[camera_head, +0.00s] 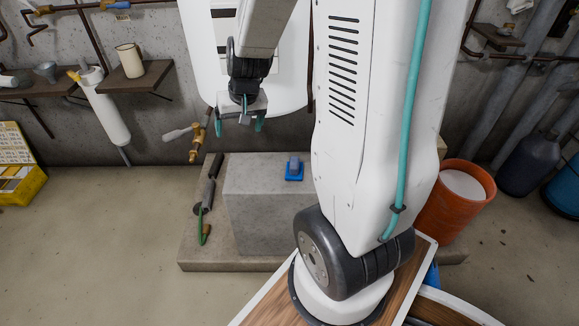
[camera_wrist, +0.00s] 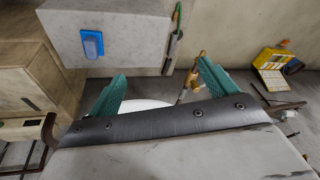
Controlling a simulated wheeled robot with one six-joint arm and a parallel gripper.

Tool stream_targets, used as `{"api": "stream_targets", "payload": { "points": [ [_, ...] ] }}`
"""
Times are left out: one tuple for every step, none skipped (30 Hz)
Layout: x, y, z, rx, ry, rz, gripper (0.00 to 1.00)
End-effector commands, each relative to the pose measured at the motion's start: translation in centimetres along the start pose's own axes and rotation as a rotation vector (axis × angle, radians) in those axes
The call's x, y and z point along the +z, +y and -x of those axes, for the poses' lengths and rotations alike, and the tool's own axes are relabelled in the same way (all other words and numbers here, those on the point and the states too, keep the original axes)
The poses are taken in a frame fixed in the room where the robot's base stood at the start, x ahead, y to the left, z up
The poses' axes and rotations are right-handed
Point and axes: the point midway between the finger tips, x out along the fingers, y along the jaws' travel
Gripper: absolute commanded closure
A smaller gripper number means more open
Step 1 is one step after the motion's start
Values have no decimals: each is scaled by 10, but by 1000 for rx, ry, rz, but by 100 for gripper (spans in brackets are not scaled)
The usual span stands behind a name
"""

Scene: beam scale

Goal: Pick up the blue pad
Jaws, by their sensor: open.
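The blue pad (camera_head: 293,178) lies on top of the grey concrete block (camera_head: 255,190), near its right part in the head view. A smaller grey-blue piece sits on the pad. In the wrist view the pad (camera_wrist: 92,44) is at upper left on the block's pale face. My gripper (camera_head: 238,126) has two teal fingers spread apart with nothing between them. It is above and to the left of the pad in the head view, clear of it. In the wrist view my gripper (camera_wrist: 161,82) points away from the pad, which lies beyond the left finger.
A pipe with a brass valve (camera_head: 196,145) and a green-handled tool (camera_head: 205,215) are left of the block. An orange bucket (camera_head: 462,200) stands at right. A wooden shelf (camera_head: 140,83) with a cup is on the wall. Floor at left is mostly clear.

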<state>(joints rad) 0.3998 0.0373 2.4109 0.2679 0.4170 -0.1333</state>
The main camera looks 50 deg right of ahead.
Motion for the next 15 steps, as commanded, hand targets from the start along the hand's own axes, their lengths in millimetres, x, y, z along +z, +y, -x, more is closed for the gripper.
{"api": "stream_targets", "payload": {
  "points": [
    [-7,19,-25,18,4,-50,15],
    [-12,30,-38,29,16,-78,15],
    [-18,45,-56,45,30,-114,15],
    [-21,57,-68,59,41,-141,15],
    [-23,70,-82,74,51,-167,15],
    [-25,87,-98,95,65,-201,15],
    [-26,100,-110,112,74,-227,15],
    [-25,112,-122,128,82,-249,15],
    [-24,128,-136,151,93,-277,15],
    [-22,139,-146,168,101,-298,15],
    [-20,150,-155,184,108,-316,15],
    [-17,163,-166,203,116,-336,15],
    [-15,171,-173,217,121,-350,15],
    [-12,179,-179,229,124,-361,15],
    [-9,188,-186,244,129,-375,15]
  ]
}}
